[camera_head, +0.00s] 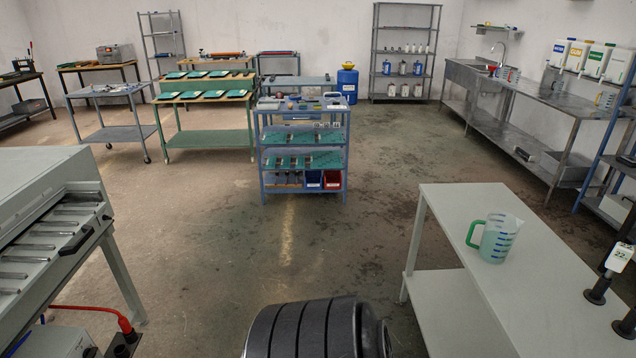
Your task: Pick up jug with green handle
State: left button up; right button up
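The jug with the green handle (497,240) stands upright on the pale grey top of the table (560,300) at the right. It is a translucent measuring jug with blue markings, and its green handle is on its left side. The lower part of the jug looks green, as if it holds liquid. Nothing touches the jug except the table top. Neither of my grippers shows in this view.
A grey machine (40,210) stands at the left. A blue trolley (302,145) with green trays is in the middle. Black fittings with a "22" tag (620,256) stand near the jug's table. A black ribbed form fills the bottom centre. Floor between is open.

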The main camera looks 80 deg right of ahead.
aim_at(502, 229)
jog(key=z, duration=3.85)
jog(key=u, duration=3.75)
jog(key=z, duration=3.25)
